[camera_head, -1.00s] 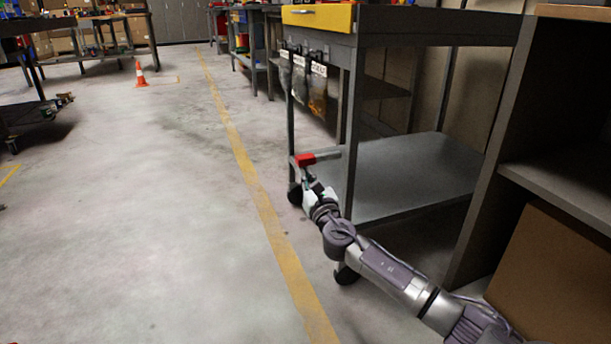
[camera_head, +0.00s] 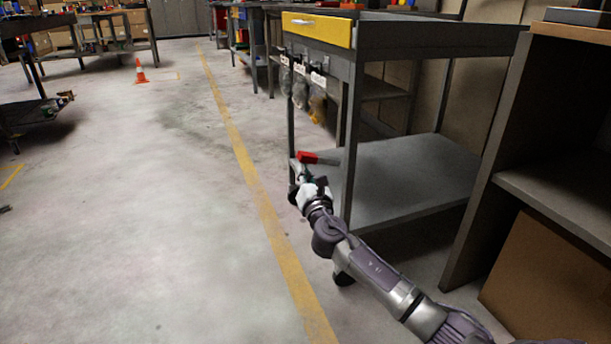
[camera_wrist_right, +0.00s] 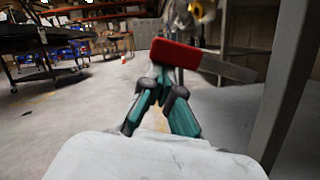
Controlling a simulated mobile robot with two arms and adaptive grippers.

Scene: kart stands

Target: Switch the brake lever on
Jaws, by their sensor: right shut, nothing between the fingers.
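The brake lever has a red handle (camera_head: 307,157) on a grey bar. It sticks out at the left side of the kart stand's (camera_head: 405,180) lower shelf in the head view. In the right wrist view the red handle (camera_wrist_right: 176,54) lies across the top of my fingers, with the grey bar (camera_wrist_right: 228,69) running to the right. My right gripper (camera_head: 304,171) is shut with nothing in it, its fingertips just under the red handle. In the right wrist view the fingertips (camera_wrist_right: 160,75) meet close behind the handle; I cannot tell whether they touch it. My left gripper is not in view.
The stand has a yellow drawer (camera_head: 317,28) and a grey leg beside my right arm. A dark shelf unit with a cardboard box (camera_head: 548,290) is at the right. Open floor with a yellow line lies left. An orange cone (camera_head: 140,72) stands far back.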

